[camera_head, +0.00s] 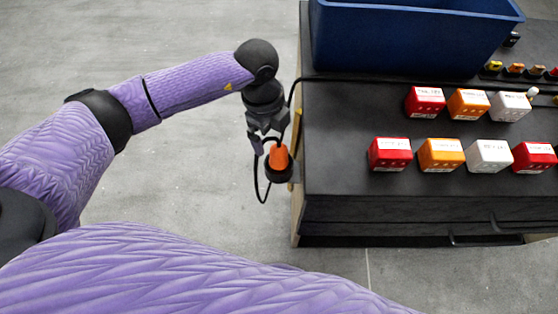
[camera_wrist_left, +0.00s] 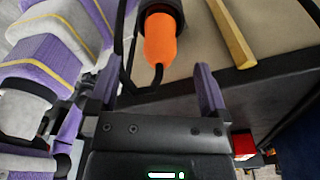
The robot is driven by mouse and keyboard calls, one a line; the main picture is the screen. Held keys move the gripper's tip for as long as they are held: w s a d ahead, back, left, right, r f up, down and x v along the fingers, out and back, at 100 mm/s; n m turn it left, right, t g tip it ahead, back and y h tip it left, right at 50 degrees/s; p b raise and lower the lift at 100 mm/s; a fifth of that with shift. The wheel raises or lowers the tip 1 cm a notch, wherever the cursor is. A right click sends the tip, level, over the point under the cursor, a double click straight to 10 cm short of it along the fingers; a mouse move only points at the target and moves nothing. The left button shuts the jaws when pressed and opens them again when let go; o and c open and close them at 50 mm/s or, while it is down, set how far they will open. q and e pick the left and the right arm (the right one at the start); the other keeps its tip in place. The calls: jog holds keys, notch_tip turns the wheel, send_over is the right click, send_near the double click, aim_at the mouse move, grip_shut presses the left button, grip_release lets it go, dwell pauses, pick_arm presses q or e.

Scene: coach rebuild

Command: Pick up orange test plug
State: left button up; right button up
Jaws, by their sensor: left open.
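The orange test plug (camera_head: 278,158) sits in a black round holder (camera_head: 279,174) at the left side of the bench, with a black cable looping from it. In the left wrist view the plug (camera_wrist_left: 160,40) is just beyond the fingers, its cable end reaching down toward the gap between them. My left gripper (camera_head: 264,143) is open and empty, close to the plug; I cannot tell whether a finger touches it. In the left wrist view my left gripper (camera_wrist_left: 155,84) has its purple-grey fingers spread wide. My right gripper is not in view.
A dark bench (camera_head: 345,120) carries a blue bin (camera_head: 415,40) and several red, orange and white labelled blocks (camera_head: 440,153). A yellow strip (camera_wrist_left: 233,35) runs along the bench's side near the plug. The black cable loop hangs beside the bench. Floor to the left is clear.

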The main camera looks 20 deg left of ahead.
aim_at(278, 145)
pick_arm(q)
jog(key=f, duration=0.2)
jog(key=d+f+b, duration=0.1)
jog(key=f, duration=0.1)
jog(key=f+b, duration=0.1)
jog(key=f, duration=0.1)
jog(key=shift+s+d+f, duration=0.15)
jog(key=shift+s+d, duration=0.1)
jog(key=shift+d, duration=0.15)
jog(key=shift+c, duration=0.7)
jog(key=c, duration=0.7)
grip_shut()
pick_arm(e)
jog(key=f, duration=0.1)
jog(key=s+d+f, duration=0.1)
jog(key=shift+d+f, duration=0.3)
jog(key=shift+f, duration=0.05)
